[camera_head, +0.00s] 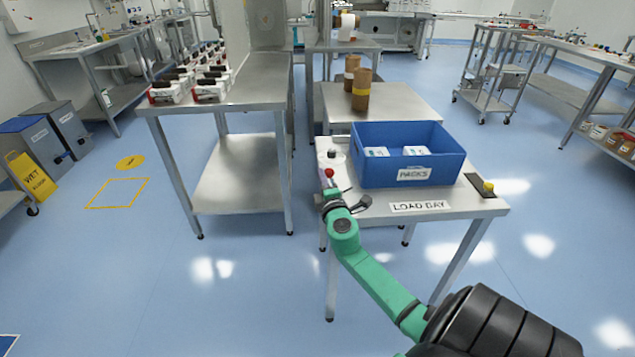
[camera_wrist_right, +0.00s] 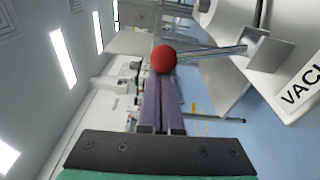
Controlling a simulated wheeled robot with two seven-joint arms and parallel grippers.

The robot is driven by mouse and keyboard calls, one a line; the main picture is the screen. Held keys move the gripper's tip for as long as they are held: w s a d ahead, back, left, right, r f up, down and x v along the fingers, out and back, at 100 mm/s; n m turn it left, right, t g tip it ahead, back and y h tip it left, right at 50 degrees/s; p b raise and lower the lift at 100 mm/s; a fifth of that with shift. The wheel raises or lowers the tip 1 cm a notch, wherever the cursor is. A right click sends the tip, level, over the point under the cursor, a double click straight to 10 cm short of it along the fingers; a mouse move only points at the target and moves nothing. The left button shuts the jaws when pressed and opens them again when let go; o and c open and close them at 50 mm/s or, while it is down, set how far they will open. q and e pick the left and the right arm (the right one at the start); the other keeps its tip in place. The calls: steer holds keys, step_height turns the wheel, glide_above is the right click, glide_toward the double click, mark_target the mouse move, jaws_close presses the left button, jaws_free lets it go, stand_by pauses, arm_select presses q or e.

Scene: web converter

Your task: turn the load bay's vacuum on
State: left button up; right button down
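The vacuum lever has a red ball knob (camera_head: 329,172) at the front left corner of the load bay table (camera_head: 455,200). In the right wrist view, the red ball (camera_wrist_right: 163,59) sits on a thin metal rod (camera_wrist_right: 212,52) that runs to a bracket beside a label starting "VACU" (camera_wrist_right: 301,88). My right gripper (camera_head: 328,184) is at the ball. Its two purple fingers (camera_wrist_right: 161,85) lie side by side, shut, with their tips just at the ball; I cannot tell whether they touch it. My left gripper is not in view.
A blue bin labelled PACKS (camera_head: 445,158) holding white packs stands on the load bay, behind the LOAD BAY label (camera_head: 419,206). A white unit with a dark knob (camera_head: 332,154) is left of it. A steel table (camera_head: 262,82) stands further left.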

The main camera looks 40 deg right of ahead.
steer(key=d+m+b, duration=0.1)
steer(key=s+d+m+b, duration=0.1)
steer(key=shift+s+r+m+b, duration=0.2)
steer(key=shift+s+m+b, duration=0.1)
steer(key=shift+b, duration=0.1)
steer(key=shift+s+d+r+m+h+b, duration=0.15)
steer(key=shift+s+d+m+b, duration=0.3)
steer(key=shift+d+m, duration=0.35)
steer(key=shift+s+d+r+m+h+b, duration=0.15)
steer(key=shift+s+d+m+b, duration=0.35)
steer(key=shift+m, duration=0.5)
steer(key=shift+s+d+m+h+b, duration=0.2)
steer(key=shift+s+d+m+b, duration=0.35)
steer(key=shift+m, duration=0.35)
steer(key=shift+w, duration=0.1)
steer(key=shift+r, duration=0.15)
